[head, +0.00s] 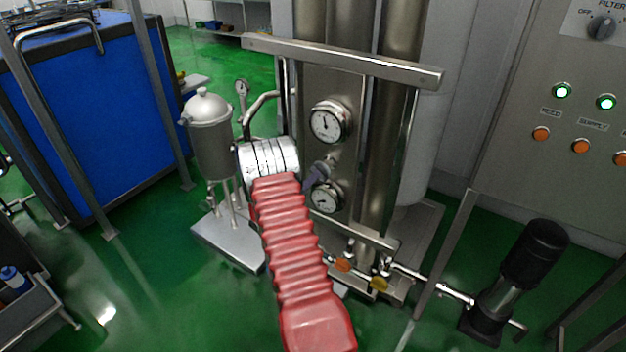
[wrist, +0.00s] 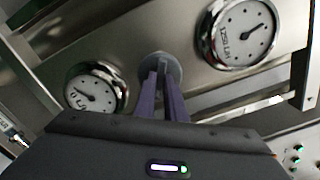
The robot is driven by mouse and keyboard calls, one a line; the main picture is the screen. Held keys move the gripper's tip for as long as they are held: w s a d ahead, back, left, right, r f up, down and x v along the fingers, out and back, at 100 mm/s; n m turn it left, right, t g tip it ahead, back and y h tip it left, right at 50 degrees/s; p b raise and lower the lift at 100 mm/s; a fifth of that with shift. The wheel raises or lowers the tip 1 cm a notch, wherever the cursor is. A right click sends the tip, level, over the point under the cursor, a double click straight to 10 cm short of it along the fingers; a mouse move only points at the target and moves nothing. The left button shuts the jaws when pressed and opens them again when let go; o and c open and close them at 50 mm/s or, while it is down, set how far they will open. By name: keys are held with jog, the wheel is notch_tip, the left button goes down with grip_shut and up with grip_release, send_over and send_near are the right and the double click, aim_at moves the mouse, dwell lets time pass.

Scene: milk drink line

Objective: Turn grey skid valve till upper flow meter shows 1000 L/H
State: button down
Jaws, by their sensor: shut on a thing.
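The grey skid valve (wrist: 160,68) sits between two round dials on a steel panel. In the head view it is mostly hidden by my gripper (head: 313,178). In the wrist view, the two purple-grey fingers of my gripper (wrist: 163,90) are closed on the valve knob. The upper flow meter (head: 331,122) is a white dial with a steel rim; it is at the upper right in the wrist view (wrist: 240,32). The lower dial (head: 327,197) is at left in the wrist view (wrist: 95,88).
A steel bar (head: 340,62) crosses the skid above the dials. A grey vessel (head: 209,135) on legs stands left of my arm. A control cabinet (head: 560,150) with lit buttons and a black pump (head: 533,255) are at right.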

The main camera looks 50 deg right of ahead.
jog(key=shift+w+a+f, duration=0.1)
jog(key=shift+w+a, duration=0.1)
jog(key=shift+w, duration=0.05)
jog(key=c, duration=2.2)
grip_release()
jog(key=o, duration=0.4)
jog(key=shift+s+d, duration=0.1)
jog(key=shift+s, duration=0.05)
jog(key=a, duration=0.4)
jog(key=s+a, duration=0.1)
jog(key=a, duration=0.8)
jog(key=shift+s+a, duration=0.15)
jog(key=shift+a, duration=0.25)
